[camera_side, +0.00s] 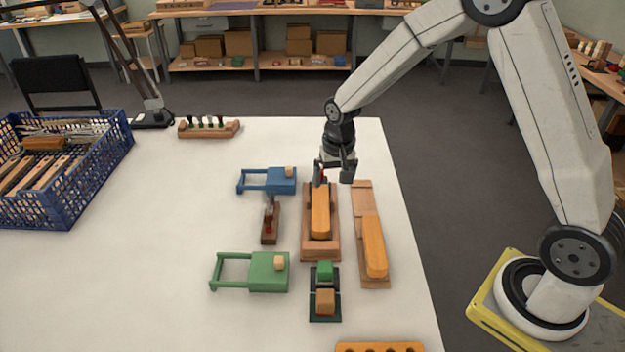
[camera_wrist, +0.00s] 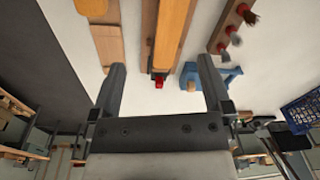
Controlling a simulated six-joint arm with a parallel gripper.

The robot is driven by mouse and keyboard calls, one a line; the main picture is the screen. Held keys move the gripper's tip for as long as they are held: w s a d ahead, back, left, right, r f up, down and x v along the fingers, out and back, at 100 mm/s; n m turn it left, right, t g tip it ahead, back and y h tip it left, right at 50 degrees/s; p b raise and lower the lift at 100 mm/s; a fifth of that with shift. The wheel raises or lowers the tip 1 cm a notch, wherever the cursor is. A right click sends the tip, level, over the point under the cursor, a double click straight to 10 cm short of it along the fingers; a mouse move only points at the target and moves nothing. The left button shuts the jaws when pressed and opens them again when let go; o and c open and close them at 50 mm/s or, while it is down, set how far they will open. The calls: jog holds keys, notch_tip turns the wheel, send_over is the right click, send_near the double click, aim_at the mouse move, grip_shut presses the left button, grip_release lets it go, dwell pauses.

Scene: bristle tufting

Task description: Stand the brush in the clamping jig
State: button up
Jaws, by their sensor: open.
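A wooden jig (camera_side: 321,252) with raised side walls stands near the middle of the table. An orange wooden brush body (camera_side: 320,215) lies along its channel, and no bristles can be made out on it. A small red piece (camera_wrist: 158,84) shows at the jig's far end. The brush body also shows in the wrist view (camera_wrist: 172,35). My gripper (camera_side: 333,174) points down over the jig's far end. Its fingers are spread, with nothing held between them. Whether a finger touches the jig cannot be told.
Right of the jig, another orange block (camera_side: 374,248) lies on a flat wooden board (camera_side: 362,195). Blue (camera_side: 280,180) and green (camera_side: 268,272) frames, a small brush rack (camera_side: 270,222) and a green-black fixture (camera_side: 325,305) stand close around. A blue crate (camera_side: 85,205) is far left; the left-centre table is clear.

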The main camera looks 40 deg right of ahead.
jog(key=s+a+r+n+t, duration=0.1)
jog(key=s+r+n, duration=0.1)
jog(key=s, duration=0.6)
jog(key=s+a+r+n, duration=0.1)
jog(key=s+n, duration=0.3)
jog(key=s, duration=0.4)
jog(key=shift+s+a+r+t, duration=0.35)
jog(key=shift+s+r+t, duration=0.05)
jog(key=shift+r, duration=0.25)
